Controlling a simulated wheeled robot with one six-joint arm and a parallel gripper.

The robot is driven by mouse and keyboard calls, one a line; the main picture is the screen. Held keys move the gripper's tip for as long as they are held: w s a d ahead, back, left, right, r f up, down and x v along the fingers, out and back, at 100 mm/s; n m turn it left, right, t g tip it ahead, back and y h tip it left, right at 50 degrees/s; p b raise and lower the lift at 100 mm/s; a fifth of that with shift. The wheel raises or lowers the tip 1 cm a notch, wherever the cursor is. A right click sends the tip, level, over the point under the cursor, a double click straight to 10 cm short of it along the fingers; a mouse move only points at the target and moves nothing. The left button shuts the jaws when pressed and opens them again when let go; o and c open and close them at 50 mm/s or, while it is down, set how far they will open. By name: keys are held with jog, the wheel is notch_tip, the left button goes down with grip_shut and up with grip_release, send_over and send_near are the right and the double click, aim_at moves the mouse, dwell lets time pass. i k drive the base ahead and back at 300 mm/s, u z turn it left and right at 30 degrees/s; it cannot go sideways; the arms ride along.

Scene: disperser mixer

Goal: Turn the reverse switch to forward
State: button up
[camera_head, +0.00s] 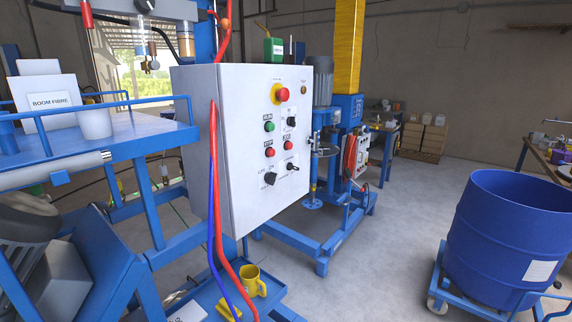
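A light grey control cabinet (235,110) stands left of centre, its front panel facing right. The panel carries a large red knob on a yellow base (281,94), green and red round buttons, and black rotary switches. One black switch (270,179) is at the lower left of the panel, another (291,167) at the lower right, and a third black control (291,122) higher on the right. The labels are too small to read surely, so I cannot tell which is the reverse switch or which way it points. My gripper is not in view.
Red and blue hoses (213,190) hang along the cabinet's left edge. A yellow mug (252,281) stands on a low blue tray below. A blue mixer frame (320,240) is behind the cabinet. A blue drum (507,240) on a wheeled dolly stands right. Open floor lies between.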

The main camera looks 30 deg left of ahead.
aim_at(290, 166)
jog(key=u, duration=0.65)
jog(key=i, duration=0.8)
jog(key=u, duration=1.2)
jog(key=i, duration=0.2)
jog(key=u, duration=0.2)
